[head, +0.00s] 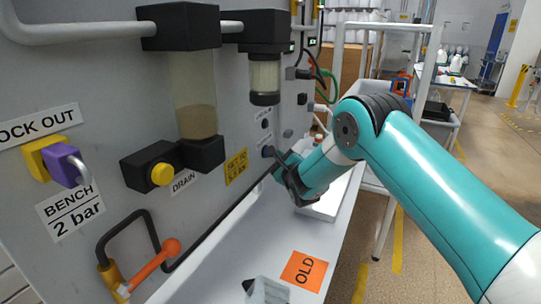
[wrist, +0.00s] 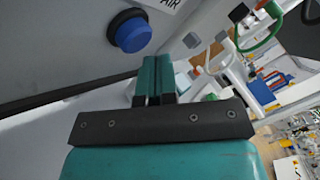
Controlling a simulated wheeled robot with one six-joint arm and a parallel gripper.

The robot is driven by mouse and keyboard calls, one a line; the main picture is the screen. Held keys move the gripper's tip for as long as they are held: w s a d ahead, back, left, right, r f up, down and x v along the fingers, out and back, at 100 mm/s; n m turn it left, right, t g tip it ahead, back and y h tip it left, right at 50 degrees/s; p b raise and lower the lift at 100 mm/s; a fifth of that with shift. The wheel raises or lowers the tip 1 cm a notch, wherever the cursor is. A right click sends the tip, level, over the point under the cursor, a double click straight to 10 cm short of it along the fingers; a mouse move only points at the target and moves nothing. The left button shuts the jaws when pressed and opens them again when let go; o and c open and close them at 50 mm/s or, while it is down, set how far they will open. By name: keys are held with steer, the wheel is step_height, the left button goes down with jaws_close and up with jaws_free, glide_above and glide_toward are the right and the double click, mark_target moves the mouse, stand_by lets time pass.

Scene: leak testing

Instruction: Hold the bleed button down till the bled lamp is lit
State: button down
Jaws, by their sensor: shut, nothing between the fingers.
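A blue push button (wrist: 132,33) in a dark collar is on the grey panel, at the upper left of the wrist view. It shows small in the head view (head: 267,152). A label beside it is cut off and reads "AIR"; I cannot read whether this is the bleed button. My gripper (wrist: 154,78) is shut and empty, its teal fingers together. The fingertips are apart from the blue button, off to its lower right in the wrist view. In the head view my gripper (head: 280,172) is close to the panel, just below the button. I cannot make out a lit bled lamp.
A yellow drain button (head: 162,174), a filter bowl (head: 196,105) and an orange-handled valve (head: 155,265) are on the panel. A purple padlock (head: 65,165) hangs at left. Green hoses (head: 330,87) hang beyond my gripper.

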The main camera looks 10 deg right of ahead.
steer(key=shift+w+a+b, duration=0.5)
steer(key=shift+a+b, duration=0.15)
steer(key=shift+b, duration=0.45)
stand_by(1.6)
steer(key=shift+d, duration=0.1)
stand_by(2.9)
steer(key=shift+s+d, duration=0.55)
steer(key=shift+d, duration=0.15)
steer(key=s+d, duration=0.1)
steer(key=d, duration=0.1)
steer(key=s+d, duration=0.2)
stand_by(0.5)
